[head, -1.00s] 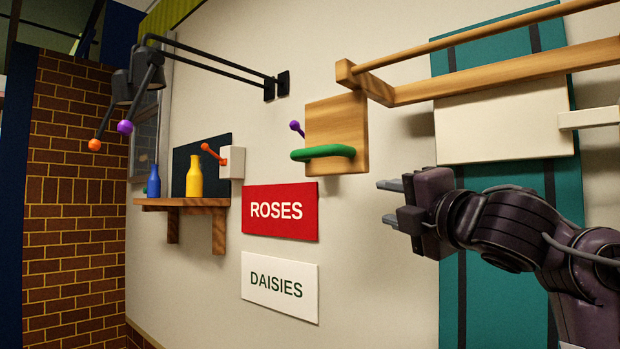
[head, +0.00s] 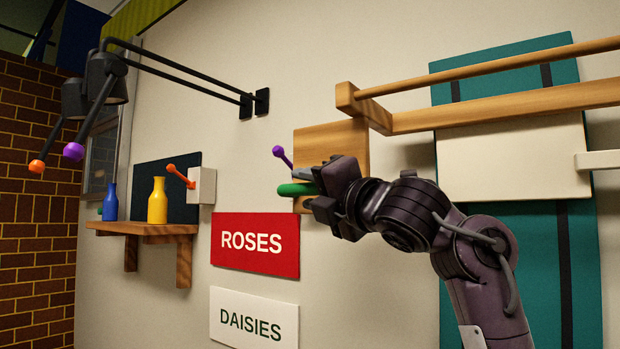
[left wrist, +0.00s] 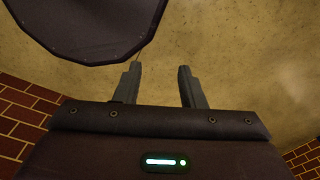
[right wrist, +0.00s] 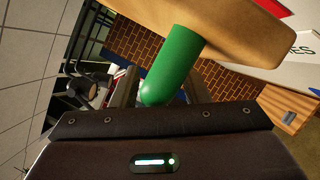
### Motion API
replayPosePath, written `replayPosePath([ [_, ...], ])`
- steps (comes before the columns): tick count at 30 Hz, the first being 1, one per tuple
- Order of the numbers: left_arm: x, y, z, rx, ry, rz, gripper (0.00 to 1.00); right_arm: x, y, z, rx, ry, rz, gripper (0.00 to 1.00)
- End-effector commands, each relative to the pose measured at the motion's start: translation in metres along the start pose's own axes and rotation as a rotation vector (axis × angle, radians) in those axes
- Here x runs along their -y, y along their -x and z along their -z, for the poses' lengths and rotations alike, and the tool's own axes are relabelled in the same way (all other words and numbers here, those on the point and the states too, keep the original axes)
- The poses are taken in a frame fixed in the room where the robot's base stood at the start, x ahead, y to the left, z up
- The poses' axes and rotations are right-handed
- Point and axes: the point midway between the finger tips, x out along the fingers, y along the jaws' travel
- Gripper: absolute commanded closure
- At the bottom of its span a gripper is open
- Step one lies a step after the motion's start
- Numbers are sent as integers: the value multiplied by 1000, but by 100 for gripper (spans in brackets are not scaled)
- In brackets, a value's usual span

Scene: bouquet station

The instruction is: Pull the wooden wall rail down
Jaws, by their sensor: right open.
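The wooden wall rail (head: 490,110) runs from the middle to the upper right in the head view, with two bars joined by an end block. My right gripper (head: 302,187) is below and left of the rail's end, apart from it. It is open, with its fingers around a green handle (head: 290,189) on a wooden wall board (head: 335,138). In the right wrist view the green handle (right wrist: 173,68) shows between the open fingers (right wrist: 158,80). My left gripper (left wrist: 159,72) is open and empty in the left wrist view, and the head view does not show it.
A cream panel (head: 510,165) on a teal board (head: 500,230) is below the rail. ROSES (head: 255,242) and DAISIES (head: 253,318) signs hang below the handle. A shelf (head: 140,228) with two bottles and a black wall arm (head: 180,68) are at left.

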Motion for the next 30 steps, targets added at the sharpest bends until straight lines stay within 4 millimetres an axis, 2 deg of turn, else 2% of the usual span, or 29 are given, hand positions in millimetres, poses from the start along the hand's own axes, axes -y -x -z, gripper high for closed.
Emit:
replayPosePath([
  [4, 17, 2, 24, -35, 2, 21, 64, 0, -3, 0, 2, 0, -1, 59],
  [8, 19, 2, 30, -44, 4, 24, 64, 0, -2, 0, 2, 0, -1, 59],
  [18, 6, 2, 12, -19, 5, 7, 64, 0, -2, 0, 2, 0, 0, 100],
  [26, 4, 0, 13, -19, 3, 4, 64, 2, -2, 1, 1, 0, 0, 100],
  [30, 4, -10, 13, -20, 3, 5, 64, 12, 0, 7, 1, 0, 2, 100],
])
